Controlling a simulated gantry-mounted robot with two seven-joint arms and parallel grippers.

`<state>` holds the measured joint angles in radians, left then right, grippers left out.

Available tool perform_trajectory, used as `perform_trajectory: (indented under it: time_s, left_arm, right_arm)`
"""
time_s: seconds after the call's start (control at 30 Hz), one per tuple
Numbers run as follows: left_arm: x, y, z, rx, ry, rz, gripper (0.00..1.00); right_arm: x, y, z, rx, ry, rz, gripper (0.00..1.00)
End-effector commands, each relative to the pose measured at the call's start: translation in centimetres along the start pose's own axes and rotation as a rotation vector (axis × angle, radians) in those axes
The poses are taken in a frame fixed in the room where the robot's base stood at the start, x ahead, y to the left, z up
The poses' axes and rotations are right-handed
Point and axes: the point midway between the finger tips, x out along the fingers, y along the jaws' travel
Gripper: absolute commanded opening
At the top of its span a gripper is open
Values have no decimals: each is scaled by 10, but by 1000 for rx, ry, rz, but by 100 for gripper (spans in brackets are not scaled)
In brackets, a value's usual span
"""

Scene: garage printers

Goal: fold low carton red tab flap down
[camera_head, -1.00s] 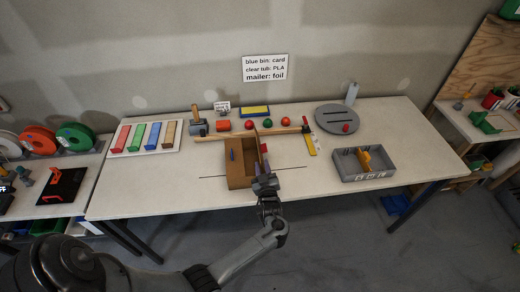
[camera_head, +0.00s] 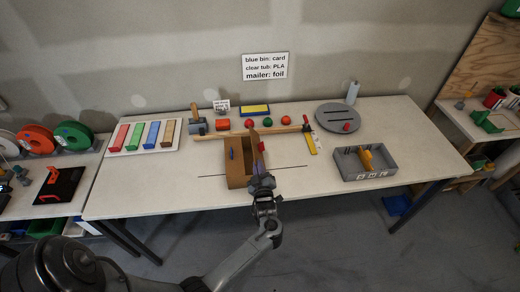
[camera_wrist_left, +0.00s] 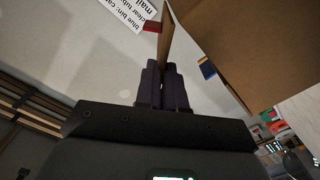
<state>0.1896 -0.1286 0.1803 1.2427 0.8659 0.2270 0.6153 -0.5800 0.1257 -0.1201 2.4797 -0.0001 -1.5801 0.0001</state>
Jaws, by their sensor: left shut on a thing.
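The low brown carton (camera_head: 238,182) stands open near the front middle of the table. Its red tab (camera_head: 261,146) sticks out on the right-hand flap, which stands roughly upright. My left gripper (camera_head: 259,170) is at the carton's front right corner. In the left wrist view its fingers (camera_wrist_left: 163,88) are shut on the edge of the thin brown flap (camera_wrist_left: 166,40), with the red tab (camera_wrist_left: 152,27) just beyond. The carton's wall (camera_wrist_left: 250,40) fills the upper right there. My right gripper is not in view.
A wooden strip (camera_head: 290,131) lies behind the carton, with red and green balls beyond it. Coloured bars (camera_head: 144,136) lie at the left. The table front left is clear.

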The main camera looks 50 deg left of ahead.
Motion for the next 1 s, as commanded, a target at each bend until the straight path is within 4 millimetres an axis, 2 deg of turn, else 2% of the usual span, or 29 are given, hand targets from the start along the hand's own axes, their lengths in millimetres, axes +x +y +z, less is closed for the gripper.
perform_trajectory:
  time_s: [0.17,0.2,0.23,0.67,1.0]
  left_arm:
    - [-1,-5,1,-66,-2,-2,0]
    - [-1,-4,0,-65,-2,-1,13]
    - [-1,-4,0,-64,-2,-1,17]
    - [-3,-4,0,-63,-2,-1,17]
    - [-21,-4,0,-63,-3,-1,17]
  right_arm:
    - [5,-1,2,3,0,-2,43]
    - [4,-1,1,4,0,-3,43]
    - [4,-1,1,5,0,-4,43]
    - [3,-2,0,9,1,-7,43]
    - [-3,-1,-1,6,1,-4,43]
